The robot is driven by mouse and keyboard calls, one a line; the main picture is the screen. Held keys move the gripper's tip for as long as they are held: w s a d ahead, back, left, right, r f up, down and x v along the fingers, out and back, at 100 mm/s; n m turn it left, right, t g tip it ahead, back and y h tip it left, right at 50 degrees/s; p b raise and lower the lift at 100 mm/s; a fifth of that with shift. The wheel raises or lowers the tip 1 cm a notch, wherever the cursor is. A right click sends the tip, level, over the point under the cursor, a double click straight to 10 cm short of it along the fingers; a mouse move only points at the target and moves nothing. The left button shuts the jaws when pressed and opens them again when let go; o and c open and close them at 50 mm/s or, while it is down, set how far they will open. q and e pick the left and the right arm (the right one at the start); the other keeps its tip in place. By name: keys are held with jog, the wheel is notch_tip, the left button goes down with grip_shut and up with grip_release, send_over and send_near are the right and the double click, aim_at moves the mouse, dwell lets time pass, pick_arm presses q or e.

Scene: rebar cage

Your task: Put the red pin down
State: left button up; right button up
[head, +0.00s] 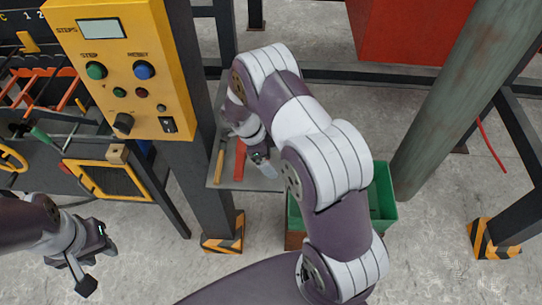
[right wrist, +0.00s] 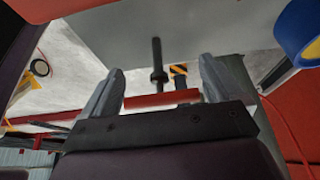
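A red bar that looks like the red pin (head: 240,160) lies on a small grey shelf (head: 217,183), beside a yellow-handled item (head: 219,160). My right gripper (head: 266,168) is at the shelf's right side, just right of the red bar and partly hidden by my arm. In the right wrist view the fingers of my right gripper (right wrist: 160,88) stand wide apart. A red bar (right wrist: 160,100) shows across the gap between them; I cannot tell whether it touches them. My left gripper (head: 96,266) is open and empty over the floor at lower left.
A yellow control box (head: 120,65) on a dark post stands left of the shelf. A grey-green column (head: 440,100) leans at right. The right wrist view shows blue tape (right wrist: 302,35) and a black rod (right wrist: 158,60).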

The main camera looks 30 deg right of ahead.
jog(key=shift+r, duration=0.2)
jog(key=shift+w+a+r, duration=0.15)
jog(key=shift+r, duration=0.1)
jog(key=p+v, duration=0.3)
jog(key=v, duration=0.9)
jog(key=s+a+r+n+t+y, duration=0.2)
jog(key=s+n, duration=0.6)
jog(key=n, duration=0.4)
jog(key=s+a+r+n+t+y, duration=0.1)
jog(key=s+a+r+n+y, duration=0.1)
jog(key=s+r+n, duration=0.3)
jog(key=s+n, duration=0.3)
jog(key=n, duration=0.4)
jog(key=shift+r+n+t, duration=0.3)
jog(key=shift+t, duration=0.1)
jog(key=shift+s, duration=0.1)
